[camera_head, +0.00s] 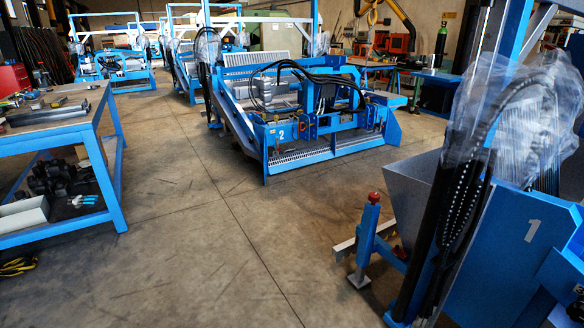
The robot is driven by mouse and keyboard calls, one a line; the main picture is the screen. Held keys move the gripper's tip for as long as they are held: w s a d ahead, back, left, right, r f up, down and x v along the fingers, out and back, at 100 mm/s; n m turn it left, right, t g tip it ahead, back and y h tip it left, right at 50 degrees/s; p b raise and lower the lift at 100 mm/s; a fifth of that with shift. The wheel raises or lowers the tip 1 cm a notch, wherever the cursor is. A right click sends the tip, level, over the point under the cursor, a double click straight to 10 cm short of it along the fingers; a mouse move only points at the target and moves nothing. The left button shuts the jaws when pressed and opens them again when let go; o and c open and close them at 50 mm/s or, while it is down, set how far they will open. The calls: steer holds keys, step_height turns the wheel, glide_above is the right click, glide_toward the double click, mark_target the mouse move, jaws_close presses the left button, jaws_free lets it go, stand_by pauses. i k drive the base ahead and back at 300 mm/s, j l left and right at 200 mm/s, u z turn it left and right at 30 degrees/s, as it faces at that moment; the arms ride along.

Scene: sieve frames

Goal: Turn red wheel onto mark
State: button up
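I see no red wheel and no mark that I can make out in the head view. The only small red part near me is a round red knob (375,197) on top of a short blue post at the right of the middle. I cannot tell whether it turns. My gripper is not in view.
A blue machine numbered 1 (505,245) with plastic-wrapped hoses fills the right. A blue machine numbered 2 (330,125) stands in the middle. A blue workbench (60,140) with tools is at left. Yellow-black items (18,266) lie lower left. The concrete floor (190,240) between is clear.

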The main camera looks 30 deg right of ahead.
mark_target(374, 198)
steer(key=i+j+z, duration=0.1)
steer(key=i, duration=1.8)
steer(key=i+l+z, duration=0.15)
steer(key=i+z, duration=0.25)
steer(key=i, duration=0.2)
steer(key=i+z, duration=0.45)
steer(key=i, duration=0.15)
steer(key=i+j+z, duration=0.4)
steer(key=i, duration=0.2)
steer(key=l, duration=0.1)
